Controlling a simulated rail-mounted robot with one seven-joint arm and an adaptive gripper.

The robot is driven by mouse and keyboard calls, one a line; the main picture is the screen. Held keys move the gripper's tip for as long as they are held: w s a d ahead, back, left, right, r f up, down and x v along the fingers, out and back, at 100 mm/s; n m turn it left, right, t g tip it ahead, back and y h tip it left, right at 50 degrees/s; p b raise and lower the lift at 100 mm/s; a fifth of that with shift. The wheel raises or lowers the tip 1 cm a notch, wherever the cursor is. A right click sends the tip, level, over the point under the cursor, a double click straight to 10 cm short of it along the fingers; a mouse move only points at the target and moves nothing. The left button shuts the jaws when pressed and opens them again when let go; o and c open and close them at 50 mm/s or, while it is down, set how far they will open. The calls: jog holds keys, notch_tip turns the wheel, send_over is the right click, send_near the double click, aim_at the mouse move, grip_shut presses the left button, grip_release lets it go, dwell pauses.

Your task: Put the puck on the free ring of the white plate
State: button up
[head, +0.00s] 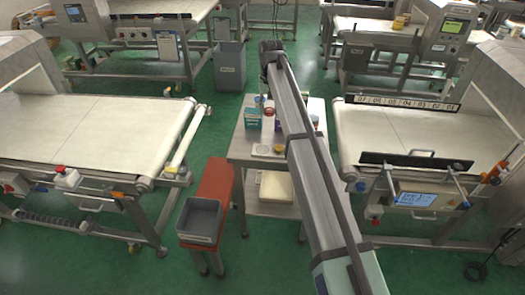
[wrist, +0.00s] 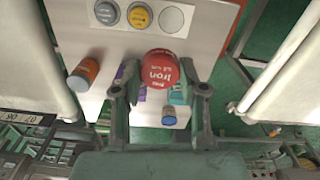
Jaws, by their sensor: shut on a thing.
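In the wrist view my gripper (wrist: 160,73) is shut on a red puck (wrist: 159,68) marked "Iron", with one finger on each side of it. The white plate (wrist: 155,5) lies beyond it on the small table, partly cut off by the top edge. The plate's left ring holds a grey puck (wrist: 106,12) and its middle ring a yellow puck (wrist: 140,15). The right ring (wrist: 172,20) is empty. The held puck is below and apart from the plate in the picture. In the head view the plate (head: 261,151) is small, and my arm hides part of the table.
An orange jar (wrist: 83,73) lies or stands at the left of the table in the wrist view. A blue-lidded jar (wrist: 168,117), a purple box and a teal box are near my fingers. Conveyors (head: 90,130) flank the table; a grey bin (head: 200,220) sits on a red bench (head: 216,182).

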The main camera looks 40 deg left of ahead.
aim_at(262, 149)
jog(key=shift+s+a+r, duration=0.15)
jog(key=shift+a+r, duration=0.05)
jog(key=shift+a, duration=0.25)
jog(key=shift+s+a+r, duration=0.15)
jog(key=shift+a+r, duration=0.05)
jog(key=shift+a, duration=0.2)
jog(key=f+p, duration=0.1)
jog(key=f, duration=0.5)
jog(key=f+p, duration=0.2)
jog(key=f, duration=0.5)
jog(key=f+p, duration=0.1)
jog(key=f, duration=0.5)
jog(key=shift+s+a+f+p, duration=0.25)
jog(key=shift+a+f+p, duration=0.05)
jog(key=shift+a+p, duration=0.05)
jog(key=shift+f, duration=0.2)
jog(key=o, duration=1)
jog(key=shift+c, duration=0.2)
jog(key=shift+r, duration=0.15)
notch_tip(262, 149, up, 12)
jog(key=b, duration=0.3)
jog(key=shift+b, duration=0.3)
